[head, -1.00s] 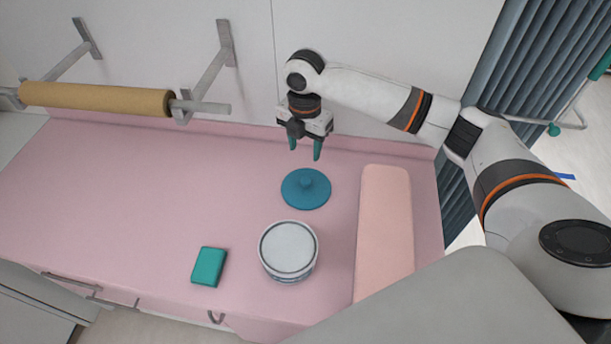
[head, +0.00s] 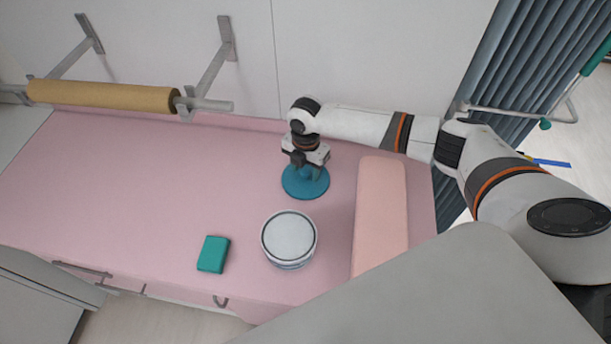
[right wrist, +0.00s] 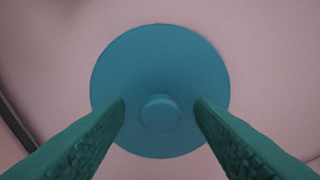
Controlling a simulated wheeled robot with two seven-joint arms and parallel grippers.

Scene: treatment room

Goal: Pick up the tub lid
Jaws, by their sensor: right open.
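The tub lid is a round blue disc with a small knob on top. It lies flat on the pink counter in the head view (head: 305,188) and in the right wrist view (right wrist: 160,62). My right gripper (head: 305,176) is down over the lid. In the right wrist view its two green fingers (right wrist: 160,108) stand apart, one on each side of the knob (right wrist: 160,114), with a gap on both sides. In the head view the gripper partly hides the lid and the knob. My left gripper is not in view.
A white round tub (head: 288,240) stands in front of the lid. A small green box (head: 213,254) lies to its left. A long pink pad (head: 380,215) lies on the right. A paper roll (head: 105,96) hangs at the back left. The left counter (head: 120,190) is clear.

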